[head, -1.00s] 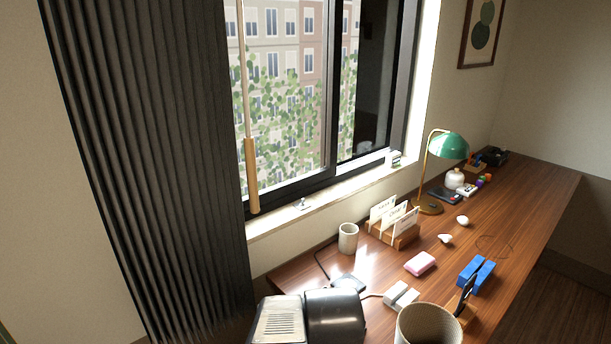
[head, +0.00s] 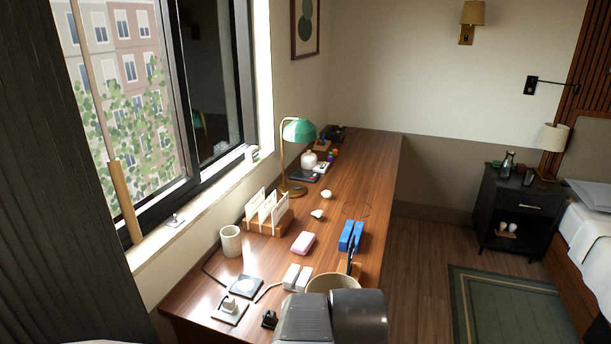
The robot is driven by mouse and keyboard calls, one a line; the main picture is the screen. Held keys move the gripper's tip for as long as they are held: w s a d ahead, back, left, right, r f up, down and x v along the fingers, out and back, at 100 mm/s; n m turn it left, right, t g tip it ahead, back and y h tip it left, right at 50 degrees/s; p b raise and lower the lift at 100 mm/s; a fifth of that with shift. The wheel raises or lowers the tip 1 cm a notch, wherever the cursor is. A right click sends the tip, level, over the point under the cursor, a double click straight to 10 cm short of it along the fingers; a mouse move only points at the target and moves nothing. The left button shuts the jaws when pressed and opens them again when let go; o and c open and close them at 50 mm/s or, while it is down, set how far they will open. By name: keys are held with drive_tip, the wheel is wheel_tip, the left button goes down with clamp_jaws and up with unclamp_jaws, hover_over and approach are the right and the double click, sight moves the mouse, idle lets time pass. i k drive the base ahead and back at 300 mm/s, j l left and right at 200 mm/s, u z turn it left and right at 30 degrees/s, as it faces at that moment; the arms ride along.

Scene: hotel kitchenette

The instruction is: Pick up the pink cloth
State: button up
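Part of my own arm shows at the bottom edge in front of the desk. My gripper's fingers are not in the head view.
A green lamp (head: 299,131) stands farther back. Floor is free right of the desk.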

sight(304, 242)
drive_tip(key=i+j, duration=0.15)
drive_tip(key=j, duration=0.25)
drive_tip(key=i+j, duration=0.2)
drive_tip(key=j, duration=0.15)
drive_tip(key=i+j+z, duration=0.1)
drive_tip(key=j, duration=0.3)
drive_tip(key=i, duration=0.05)
